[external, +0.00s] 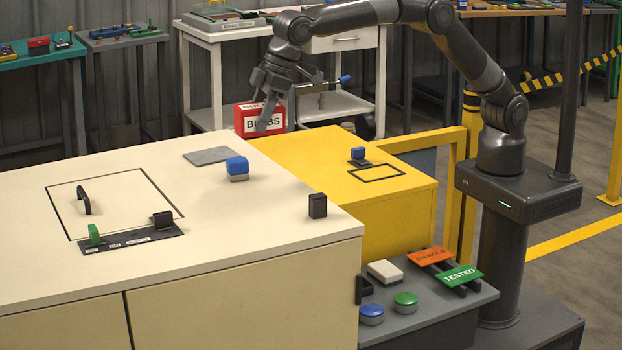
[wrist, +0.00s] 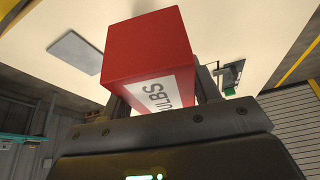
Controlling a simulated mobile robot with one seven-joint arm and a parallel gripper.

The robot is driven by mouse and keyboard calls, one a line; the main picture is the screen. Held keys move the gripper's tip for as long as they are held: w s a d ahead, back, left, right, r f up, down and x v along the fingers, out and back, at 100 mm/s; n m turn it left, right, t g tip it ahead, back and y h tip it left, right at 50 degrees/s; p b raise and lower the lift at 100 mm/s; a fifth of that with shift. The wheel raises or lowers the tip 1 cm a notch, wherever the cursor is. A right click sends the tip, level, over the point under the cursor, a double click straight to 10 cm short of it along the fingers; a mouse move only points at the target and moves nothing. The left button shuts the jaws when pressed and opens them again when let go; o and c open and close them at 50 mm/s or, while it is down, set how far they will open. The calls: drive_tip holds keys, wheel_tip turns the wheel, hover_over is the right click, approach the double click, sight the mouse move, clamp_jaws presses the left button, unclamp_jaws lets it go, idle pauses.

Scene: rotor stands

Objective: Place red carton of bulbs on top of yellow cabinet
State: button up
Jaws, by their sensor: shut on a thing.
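The red carton of bulbs (external: 258,118) has a white label. My gripper (external: 268,108) is shut on it. In the external view the carton appears at the far edge of the yellow cabinet (external: 400,205), near its back left corner; I cannot tell whether it touches the top. In the wrist view the carton (wrist: 150,55) fills the middle, between the fingers of my gripper (wrist: 160,95). The yellow cabinet's top carries a black outlined rectangle and a small blue-topped part (external: 358,154).
A large cream cabinet (external: 250,270) stands in front and left, with a blue knob (external: 237,166), a black block (external: 317,206) and a grey plate (external: 208,156) on top. A grey shelf (external: 450,310) with buttons and signs is at front right. The right half of the yellow top is mostly clear.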

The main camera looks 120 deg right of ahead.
drive_tip(key=s+d+f+m+g+h, duration=0.1)
drive_tip(key=s+d+f+m, duration=0.2)
drive_tip(key=d, duration=0.4)
drive_tip(key=s+d+f+m+h, duration=0.1)
drive_tip(key=s+d+f+m, duration=0.1)
drive_tip(key=s+d+m, duration=0.35)
drive_tip(key=s+d+f+m+g+h, duration=0.1)
drive_tip(key=s+d+f+m, duration=0.1)
drive_tip(key=s+d, duration=0.5)
drive_tip(key=s+d+f+m+g, duration=0.2)
drive_tip(key=s+d+m, duration=0.3)
drive_tip(key=s+d, duration=0.35)
drive_tip(key=s+d+f+m+g, duration=0.2)
drive_tip(key=s+d+m, duration=0.3)
drive_tip(key=s+d, duration=0.3)
drive_tip(key=w+a+f, duration=0.7)
drive_tip(key=shift+w+a, duration=0.25)
drive_tip(key=shift+f, duration=2.1)
drive_tip(key=shift+f, duration=0.15)
drive_tip(key=o, duration=1.1)
